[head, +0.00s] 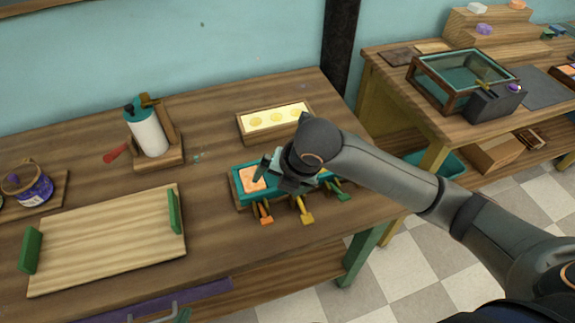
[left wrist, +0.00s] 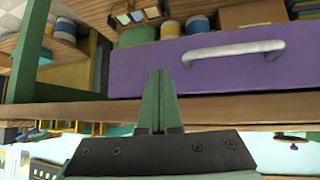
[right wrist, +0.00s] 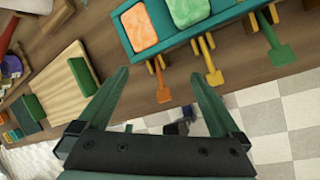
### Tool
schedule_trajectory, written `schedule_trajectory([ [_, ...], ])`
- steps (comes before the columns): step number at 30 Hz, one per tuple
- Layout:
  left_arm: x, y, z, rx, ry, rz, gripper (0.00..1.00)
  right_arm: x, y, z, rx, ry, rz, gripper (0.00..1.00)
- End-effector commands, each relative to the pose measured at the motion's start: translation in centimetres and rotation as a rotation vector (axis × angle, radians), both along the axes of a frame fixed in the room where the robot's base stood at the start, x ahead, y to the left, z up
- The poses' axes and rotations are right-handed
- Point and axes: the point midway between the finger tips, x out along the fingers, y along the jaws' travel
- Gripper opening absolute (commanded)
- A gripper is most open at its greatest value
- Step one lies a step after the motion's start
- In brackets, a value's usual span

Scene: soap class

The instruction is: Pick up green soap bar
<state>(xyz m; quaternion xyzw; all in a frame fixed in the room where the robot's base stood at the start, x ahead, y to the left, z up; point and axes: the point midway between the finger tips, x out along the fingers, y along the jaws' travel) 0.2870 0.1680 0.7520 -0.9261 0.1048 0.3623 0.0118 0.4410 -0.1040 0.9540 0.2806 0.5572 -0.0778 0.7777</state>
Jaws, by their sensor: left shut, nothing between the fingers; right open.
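The green soap bar (right wrist: 190,10) lies in the teal tray (right wrist: 206,25), cut off by the top edge of the right wrist view. An orange soap bar (right wrist: 139,27) lies beside it, and also shows at the tray's left end in the head view (head: 251,179). In the head view my right gripper (head: 270,172) is over the tray and hides its middle. My right gripper (right wrist: 160,82) is open and empty, its fingers apart from the soaps. My left gripper (left wrist: 158,75) is shut and empty in front of the purple drawer (left wrist: 135,70).
Orange, yellow and green paddle-shaped pieces (head: 304,209) stick out from the tray's front. A box with yellow rounds (head: 276,120) stands behind it. A wooden board with green ends (head: 105,240) lies left. Bare tabletop (head: 210,195) separates board and tray.

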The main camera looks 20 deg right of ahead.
Motion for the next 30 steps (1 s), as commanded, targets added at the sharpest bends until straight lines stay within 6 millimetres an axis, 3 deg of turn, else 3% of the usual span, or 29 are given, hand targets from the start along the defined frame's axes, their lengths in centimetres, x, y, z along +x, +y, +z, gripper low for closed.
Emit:
schedule_trajectory([
  [1, 0.0, 0.0, 0.0, 0.000, 0.000, 0.000, 0.00, 1.4, -1.1, 1.0, -0.076, -0.029, 0.086, 1.00],
  [6, 0.0, 0.0, 0.0, 0.001, 0.000, 0.001, 0.00, 4.1, -3.9, 3.3, -0.270, -0.063, 0.333, 1.00],
  [13, 0.0, 0.1, 0.0, 0.001, 0.001, 0.001, 0.00, 5.7, -6.0, 4.8, -0.381, -0.067, 0.473, 1.00],
  [24, 0.0, 0.1, -0.2, 0.001, 0.001, 0.001, 0.00, 7.9, -5.9, -0.5, -0.384, -0.066, 0.482, 1.00],
  [30, 0.0, 0.1, -0.2, 0.001, 0.001, 0.001, 0.00, 8.6, -5.8, -1.9, -0.385, -0.069, 0.483, 1.00],
])
